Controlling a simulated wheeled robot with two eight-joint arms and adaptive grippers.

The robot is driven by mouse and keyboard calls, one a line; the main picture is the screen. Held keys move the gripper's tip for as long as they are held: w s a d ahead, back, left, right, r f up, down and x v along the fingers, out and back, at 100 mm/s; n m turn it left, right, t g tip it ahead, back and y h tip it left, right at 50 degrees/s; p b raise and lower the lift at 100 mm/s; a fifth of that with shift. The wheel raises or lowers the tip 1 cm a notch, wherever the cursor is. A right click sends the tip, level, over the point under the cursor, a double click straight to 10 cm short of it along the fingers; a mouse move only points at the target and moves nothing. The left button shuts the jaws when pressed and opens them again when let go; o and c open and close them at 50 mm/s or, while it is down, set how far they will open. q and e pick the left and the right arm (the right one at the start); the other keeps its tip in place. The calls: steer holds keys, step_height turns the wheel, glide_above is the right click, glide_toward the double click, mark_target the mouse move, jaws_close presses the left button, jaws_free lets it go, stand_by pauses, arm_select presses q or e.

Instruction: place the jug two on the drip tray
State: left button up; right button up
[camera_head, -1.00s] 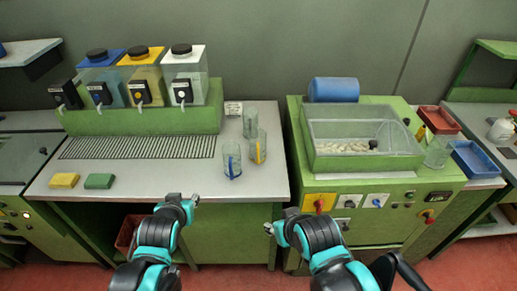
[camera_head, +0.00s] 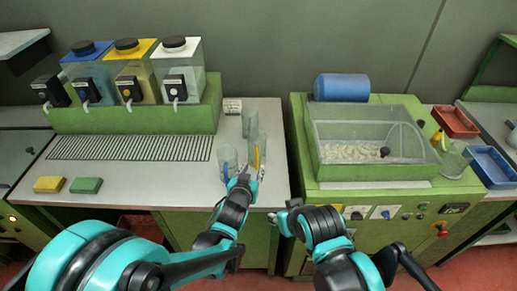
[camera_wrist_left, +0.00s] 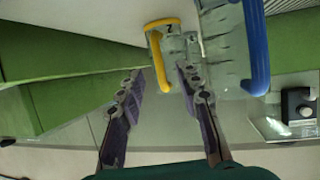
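The jug with the yellow handle (camera_head: 257,152) stands on the counter, clear-walled; the left wrist view shows its yellow handle (camera_wrist_left: 161,60) and a mark like a 2. My left gripper (camera_head: 246,178) is at its near side. In the left wrist view the fingers (camera_wrist_left: 161,80) are open, one on each side of the handle, with gaps showing. A jug with a blue handle (camera_head: 227,158) stands just left, and a third clear jug (camera_head: 249,118) stands behind. The slatted drip tray (camera_head: 130,148) lies left, below the dispensers, empty. My right gripper (camera_head: 278,217) is low at the counter's front; its fingers are unclear.
Dispensers with blue, yellow and white lids (camera_head: 175,75) stand behind the drip tray. A yellow sponge (camera_head: 49,184) and a green sponge (camera_head: 86,185) lie at the front left. A green machine with a clear bin (camera_head: 365,140) stands right. Counter between sponges and jugs is clear.

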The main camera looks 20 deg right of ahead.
mark_target(256, 164)
arm_select(q)
steer(key=shift+b+x, duration=0.3)
steer(key=shift+x, duration=0.6)
steer(key=b+x, duration=0.1)
steer(key=x, duration=0.1)
steer(key=b+x, duration=0.1)
steer(key=x, duration=0.1)
steer(key=shift+d+f, duration=0.1)
steer(key=shift+f, duration=0.25)
steer(key=shift+w+d+f, duration=0.1)
steer(key=shift+w+d, duration=0.15)
steer(key=shift+w, duration=0.1)
steer(key=shift+c, duration=1.3)
jaws_close()
